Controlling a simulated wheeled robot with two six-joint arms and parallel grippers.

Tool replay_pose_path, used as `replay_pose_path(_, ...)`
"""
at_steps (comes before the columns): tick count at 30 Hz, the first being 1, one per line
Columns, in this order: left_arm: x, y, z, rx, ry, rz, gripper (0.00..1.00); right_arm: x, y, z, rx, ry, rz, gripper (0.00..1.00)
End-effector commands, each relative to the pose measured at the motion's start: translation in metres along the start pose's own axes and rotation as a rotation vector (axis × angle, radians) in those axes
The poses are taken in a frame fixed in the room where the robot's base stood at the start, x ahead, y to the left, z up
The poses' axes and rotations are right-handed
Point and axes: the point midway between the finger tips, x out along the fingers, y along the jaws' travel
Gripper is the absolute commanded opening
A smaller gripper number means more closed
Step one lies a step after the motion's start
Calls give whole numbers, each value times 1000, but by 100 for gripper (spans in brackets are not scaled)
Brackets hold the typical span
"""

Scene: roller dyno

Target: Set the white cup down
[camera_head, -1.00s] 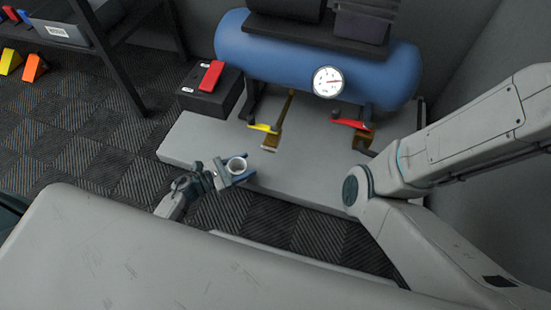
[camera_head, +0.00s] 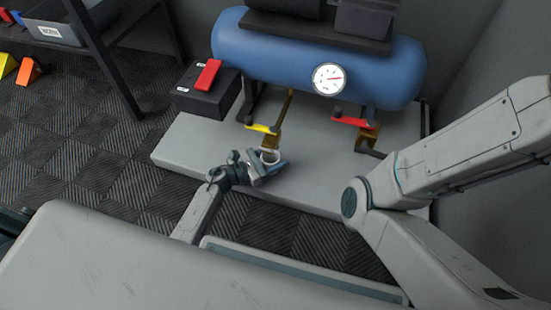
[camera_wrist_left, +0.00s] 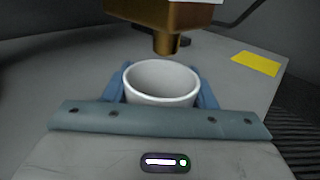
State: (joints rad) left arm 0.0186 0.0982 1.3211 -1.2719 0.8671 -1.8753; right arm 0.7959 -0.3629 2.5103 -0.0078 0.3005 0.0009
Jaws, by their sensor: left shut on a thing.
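The white cup (camera_head: 270,155) is upright between the fingers of my left gripper (camera_head: 272,167), at the front part of the grey platform (camera_head: 310,178). The wrist view shows the cup (camera_wrist_left: 161,84) with a blue finger on each side and its open mouth facing up. A brass spout (camera_wrist_left: 166,38) shows just beyond and above the cup's far rim. I see no contents in the cup. Whether its base touches the platform is hidden. My right gripper is out of view.
A blue tank (camera_head: 300,60) with a round gauge (camera_head: 328,79) stands behind. A yellow lever (camera_head: 262,128) and a red lever (camera_head: 352,122) are below it. A black box (camera_head: 205,97) is at left. A yellow patch (camera_wrist_left: 256,63) lies on the platform. Bare platform shows around.

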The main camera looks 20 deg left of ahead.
Motion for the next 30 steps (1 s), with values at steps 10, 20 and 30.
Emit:
replay_pose_path(10, 0, 0, -2, 1, 0, 0, 65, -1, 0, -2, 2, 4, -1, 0)
replay_pose_path(20, 0, 0, -1, 1, 0, 0, 73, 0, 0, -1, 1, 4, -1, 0)
replay_pose_path(30, -47, 0, 3, 1, 5, 0, 73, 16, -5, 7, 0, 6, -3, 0)
